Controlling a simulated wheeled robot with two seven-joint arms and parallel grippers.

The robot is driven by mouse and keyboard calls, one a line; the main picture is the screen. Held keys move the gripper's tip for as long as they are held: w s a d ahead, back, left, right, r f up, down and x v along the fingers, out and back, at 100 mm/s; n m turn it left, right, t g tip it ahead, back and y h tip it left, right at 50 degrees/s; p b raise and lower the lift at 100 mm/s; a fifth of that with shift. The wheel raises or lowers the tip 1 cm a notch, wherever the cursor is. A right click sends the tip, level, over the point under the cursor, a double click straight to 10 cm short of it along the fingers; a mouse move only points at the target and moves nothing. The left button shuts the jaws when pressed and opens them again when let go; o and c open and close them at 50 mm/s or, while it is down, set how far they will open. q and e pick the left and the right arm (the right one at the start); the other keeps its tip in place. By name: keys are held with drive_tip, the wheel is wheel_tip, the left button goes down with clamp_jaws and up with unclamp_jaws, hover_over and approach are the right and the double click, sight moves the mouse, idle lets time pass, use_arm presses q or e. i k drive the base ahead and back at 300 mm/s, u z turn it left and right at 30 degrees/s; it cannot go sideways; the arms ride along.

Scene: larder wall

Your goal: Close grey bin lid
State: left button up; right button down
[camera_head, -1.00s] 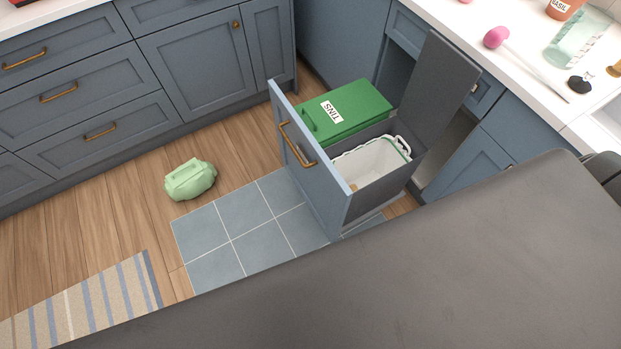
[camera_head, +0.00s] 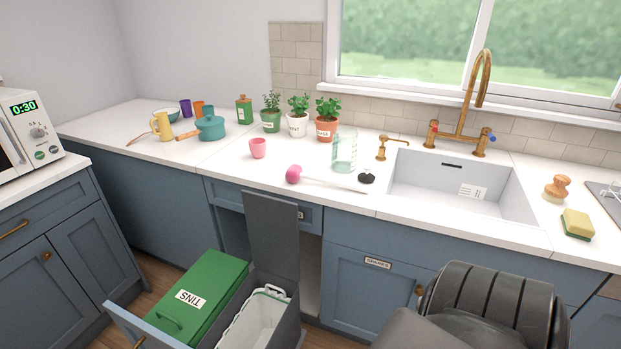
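The grey bin lid (camera_head: 271,232) stands upright, hinged open at the back of the grey bin (camera_head: 291,328). The bin sits in a pulled-out blue drawer (camera_head: 137,327), with a white liner (camera_head: 252,318) showing inside. Beside it on the left is a green bin with its lid (camera_head: 205,287) shut, labelled TINS. The lower part of the bins and the drawer front is cut off by the picture's bottom edge. Neither of my grippers is in view.
The sink (camera_head: 450,190) is to the right. The lid's top comes close to the counter front.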

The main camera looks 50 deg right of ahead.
sight(273, 226)
drive_tip(key=z, duration=1.85)
